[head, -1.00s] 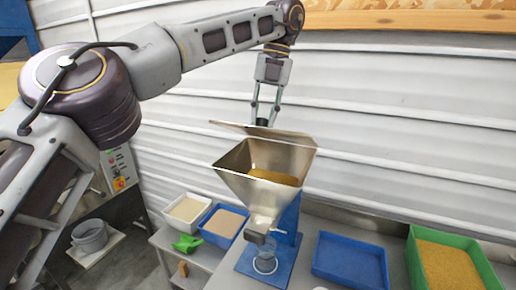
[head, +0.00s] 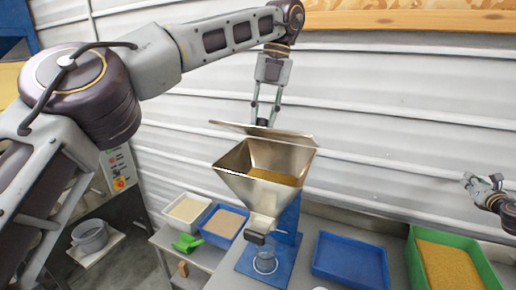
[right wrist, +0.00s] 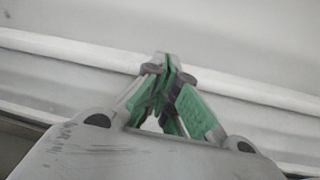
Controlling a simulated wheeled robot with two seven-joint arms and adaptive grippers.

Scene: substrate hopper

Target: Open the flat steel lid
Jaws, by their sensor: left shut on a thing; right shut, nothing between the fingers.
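The steel hopper (head: 247,187) stands on its blue stand, with tan grain (head: 274,177) inside. Its flat steel lid (head: 262,131) is raised at the back and tilted, leaving the hopper mouth uncovered. My left gripper (head: 262,121) is behind the lid's rear edge, pointing down, and is shut on the lid; the fingertips are partly hidden behind it. My right gripper (head: 468,180) is at the far right in front of the wall, away from the hopper. In the right wrist view its fingers (right wrist: 168,68) are closed together with nothing between them.
A blue tray (head: 314,268) and a green bin (head: 412,250) of grain stand right of the hopper. White and blue bins (head: 203,227), a green scoop (head: 188,243) and a clear cup (head: 265,263) sit nearby. The corrugated wall (head: 400,130) is close behind.

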